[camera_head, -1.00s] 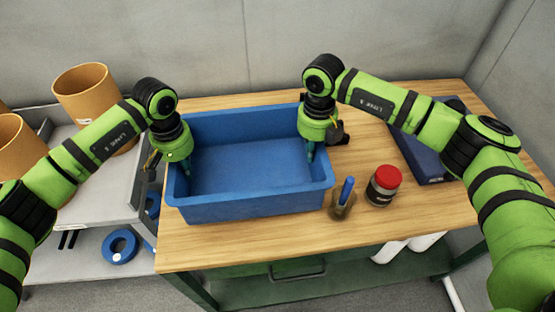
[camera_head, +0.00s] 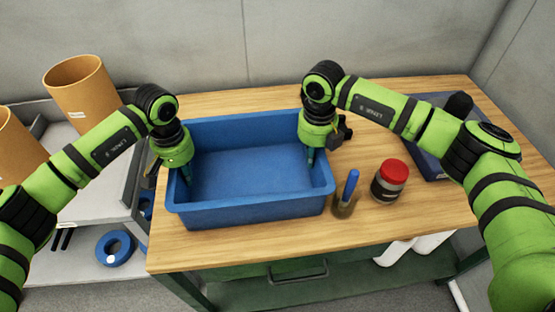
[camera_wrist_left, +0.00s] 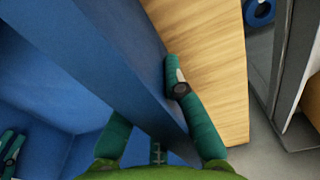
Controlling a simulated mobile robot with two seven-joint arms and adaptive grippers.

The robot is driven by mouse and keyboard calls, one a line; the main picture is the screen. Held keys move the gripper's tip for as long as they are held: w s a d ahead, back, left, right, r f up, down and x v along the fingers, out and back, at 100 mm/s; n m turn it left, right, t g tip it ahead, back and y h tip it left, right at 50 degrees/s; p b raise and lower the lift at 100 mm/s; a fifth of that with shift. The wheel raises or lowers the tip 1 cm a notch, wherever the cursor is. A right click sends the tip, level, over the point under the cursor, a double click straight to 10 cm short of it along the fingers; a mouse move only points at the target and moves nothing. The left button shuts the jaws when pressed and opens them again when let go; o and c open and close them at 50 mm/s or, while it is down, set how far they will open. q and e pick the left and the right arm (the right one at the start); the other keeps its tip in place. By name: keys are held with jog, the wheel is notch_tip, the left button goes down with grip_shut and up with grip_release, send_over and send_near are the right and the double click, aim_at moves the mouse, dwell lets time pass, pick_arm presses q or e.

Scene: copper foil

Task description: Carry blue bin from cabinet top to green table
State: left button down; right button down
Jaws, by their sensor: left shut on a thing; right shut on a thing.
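The blue bin (camera_head: 255,212) is upright and empty over the wooden top of the green-framed table (camera_head: 400,215). I cannot tell whether its base touches the wood. My left gripper (camera_head: 184,170) is shut on the bin's left wall. In the left wrist view its teal fingers (camera_wrist_left: 165,115) straddle the bin wall (camera_wrist_left: 110,60), one inside and one outside. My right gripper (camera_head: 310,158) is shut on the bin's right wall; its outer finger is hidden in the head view. Its teal fingers also show inside the bin in the left wrist view (camera_wrist_left: 12,148).
A red-lidded jar (camera_head: 389,182) and a cup with a blue-handled tool (camera_head: 347,195) stand close right of the bin. A dark blue case (camera_head: 428,160) lies behind my right arm. A grey shelf unit with brown cylinders (camera_head: 80,92) and blue rings (camera_head: 114,248) stands left.

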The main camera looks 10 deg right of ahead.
pick_arm(q)
jog(key=c, duration=1.3)
grip_release()
jog(key=shift+c, duration=0.2)
pick_arm(e)
jog(key=c, duration=1.3)
grip_release()
jog(key=shift+c, duration=0.2)
jog(key=shift+r, duration=0.1)
pick_arm(q)
notch_tip(320, 180, up, 12)
pick_arm(e)
notch_tip(320, 180, up, 12)
pick_arm(q)
jog(key=shift+f, duration=0.1)
